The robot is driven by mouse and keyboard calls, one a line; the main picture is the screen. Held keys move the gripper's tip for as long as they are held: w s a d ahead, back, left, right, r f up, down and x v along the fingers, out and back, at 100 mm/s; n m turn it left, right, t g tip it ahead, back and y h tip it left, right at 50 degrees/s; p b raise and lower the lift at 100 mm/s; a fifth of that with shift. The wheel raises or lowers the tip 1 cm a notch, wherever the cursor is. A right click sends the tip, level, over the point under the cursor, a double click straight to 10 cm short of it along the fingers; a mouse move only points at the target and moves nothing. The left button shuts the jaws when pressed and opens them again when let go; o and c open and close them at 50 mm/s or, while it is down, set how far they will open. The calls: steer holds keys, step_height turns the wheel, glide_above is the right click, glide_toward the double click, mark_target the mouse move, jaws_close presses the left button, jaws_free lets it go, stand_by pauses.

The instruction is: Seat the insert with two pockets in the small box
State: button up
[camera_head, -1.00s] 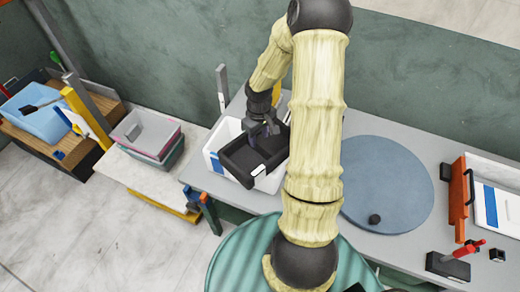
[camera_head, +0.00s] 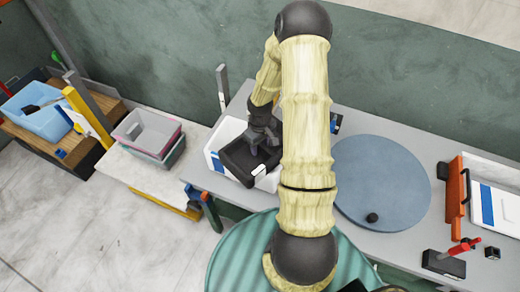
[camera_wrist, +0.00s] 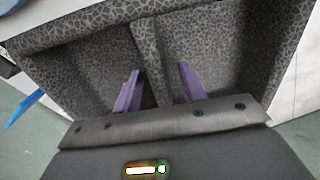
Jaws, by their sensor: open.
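The dark grey insert (camera_head: 236,163) lies at the white box (camera_head: 222,132) with the blue patch, on the grey bench. It covers much of the box opening. Whether it rests fully down inside I cannot tell. In the wrist view the insert (camera_wrist: 85,60) shows two pockets with a mottled texture, split by a middle divider (camera_wrist: 148,55). My gripper (camera_wrist: 158,72) is open, its purple fingers reaching down on either side of the divider, one in each pocket. In the head view my gripper (camera_head: 262,143) is over the insert, partly hidden by my arm.
A round blue disc (camera_head: 375,175) with a small dark knob lies on the bench to the right. Beyond it are a white bin (camera_head: 490,175) and a red-handled device (camera_head: 450,258). Stacked trays (camera_head: 150,135) and a blue bin (camera_head: 40,108) stand at the left.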

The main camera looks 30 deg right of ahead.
steer(key=shift+c, duration=0.2)
jaws_close()
step_height(320, 180, up, 10)
steer(key=shift+r+b, duration=0.1)
steer(key=shift+b, duration=0.9)
